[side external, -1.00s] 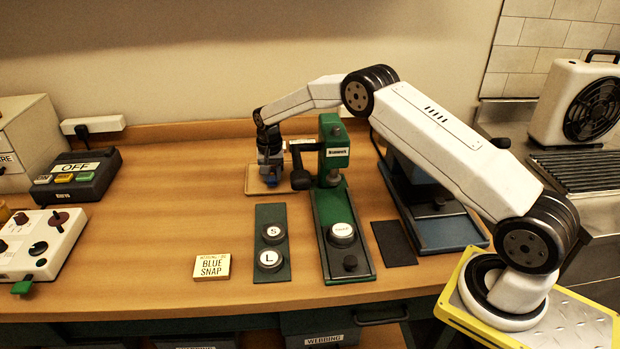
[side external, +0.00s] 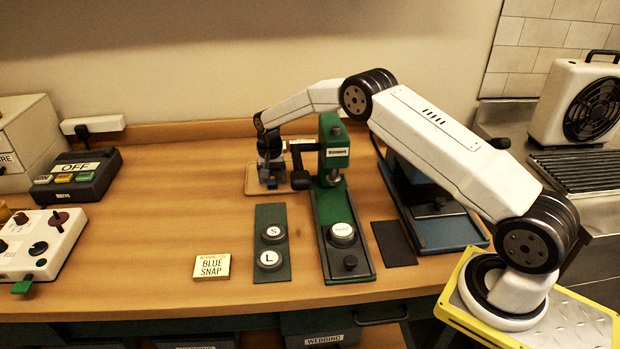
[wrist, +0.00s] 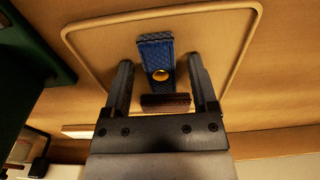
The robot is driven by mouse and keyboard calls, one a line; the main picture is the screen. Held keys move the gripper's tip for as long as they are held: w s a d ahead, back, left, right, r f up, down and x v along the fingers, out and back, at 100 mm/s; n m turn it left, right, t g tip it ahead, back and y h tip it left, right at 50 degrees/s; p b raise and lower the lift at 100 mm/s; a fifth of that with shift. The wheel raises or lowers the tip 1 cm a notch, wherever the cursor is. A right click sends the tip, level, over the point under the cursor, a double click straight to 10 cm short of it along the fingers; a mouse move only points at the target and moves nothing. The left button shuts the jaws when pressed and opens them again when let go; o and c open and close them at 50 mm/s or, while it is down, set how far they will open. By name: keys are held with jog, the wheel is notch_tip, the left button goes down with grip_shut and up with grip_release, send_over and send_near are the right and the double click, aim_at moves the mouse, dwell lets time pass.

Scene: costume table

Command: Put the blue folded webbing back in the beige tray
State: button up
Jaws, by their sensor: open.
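The blue folded webbing (wrist: 156,58) has a brass-coloured snap and lies on the beige tray (wrist: 95,52), as the wrist view shows. A brown ribbed strip (wrist: 165,103) lies beside it, close to my gripper's palm. My gripper (wrist: 163,68) is open, with one finger on each side of the webbing and a gap to both. In the side external view my gripper (side external: 269,184) points down over the beige tray (side external: 252,182); the webbing is hard to make out there.
A green press (side external: 333,165) stands just right of the tray, close to my gripper. A green plate with S and L buttons (side external: 270,245) and a BLUE SNAP card (side external: 212,267) lie in front.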

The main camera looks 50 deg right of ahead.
aim_at(272, 180)
jog(key=shift+r, duration=0.1)
notch_tip(272, 180, up, 12)
jog(key=shift+s+a, duration=0.2)
dwell(0.5)
dwell(0.3)
jog(key=shift+r, duration=0.15)
